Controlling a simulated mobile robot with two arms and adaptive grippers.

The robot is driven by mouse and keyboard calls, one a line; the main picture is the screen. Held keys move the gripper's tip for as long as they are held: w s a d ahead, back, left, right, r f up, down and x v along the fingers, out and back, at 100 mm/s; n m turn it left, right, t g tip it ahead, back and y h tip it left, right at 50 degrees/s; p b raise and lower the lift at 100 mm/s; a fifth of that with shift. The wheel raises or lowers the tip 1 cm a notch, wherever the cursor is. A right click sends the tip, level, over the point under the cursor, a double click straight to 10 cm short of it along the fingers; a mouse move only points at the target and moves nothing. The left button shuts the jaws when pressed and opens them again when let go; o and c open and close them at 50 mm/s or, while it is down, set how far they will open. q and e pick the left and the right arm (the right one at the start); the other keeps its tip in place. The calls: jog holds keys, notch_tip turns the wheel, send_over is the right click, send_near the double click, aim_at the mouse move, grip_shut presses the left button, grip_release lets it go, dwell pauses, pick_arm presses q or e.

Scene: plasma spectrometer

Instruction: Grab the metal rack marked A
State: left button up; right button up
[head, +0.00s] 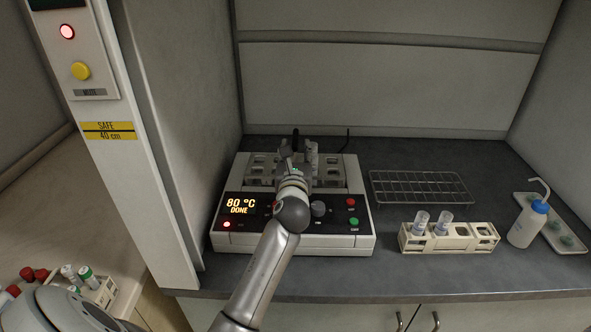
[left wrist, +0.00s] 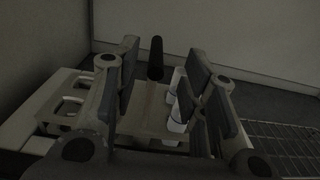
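A heating unit (head: 350,243) on the counter reads "80 °C DONE" and holds a light rack (head: 258,170) with square openings. An upright bar with a black grip (head: 295,132) rises from it; the grip also shows in the left wrist view (left wrist: 155,58). No mark A is legible, and my arm hides the unit's middle. My left gripper (head: 297,163) is over the unit. In the left wrist view its fingers (left wrist: 165,90) are spread, one on each side of the bar, with a visible gap. White-capped tubes (left wrist: 176,118) stand just right of the bar. My right gripper is not in view.
A wire rack (head: 420,187) lies empty right of the unit. In front of it stands a beige tube rack (head: 470,240) with two tubes. A wash bottle (head: 527,226) stands by a pale tray (head: 566,238) at far right. A wall post (head: 150,190) bounds the left.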

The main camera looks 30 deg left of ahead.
aim_at(295, 137)
pick_arm(q)
jog(key=shift+x, duration=0.85)
jog(key=shift+f+p+x, duration=0.15)
jog(key=shift+p+x, duration=0.05)
jog(key=shift+x, duration=1.3)
jog(key=shift+f+p+x, duration=0.2)
jog(key=shift+x, duration=1.3)
jog(key=shift+s+a, duration=0.1)
jog(key=shift+a, duration=0.05)
grip_shut()
jog(key=shift+r, duration=0.15)
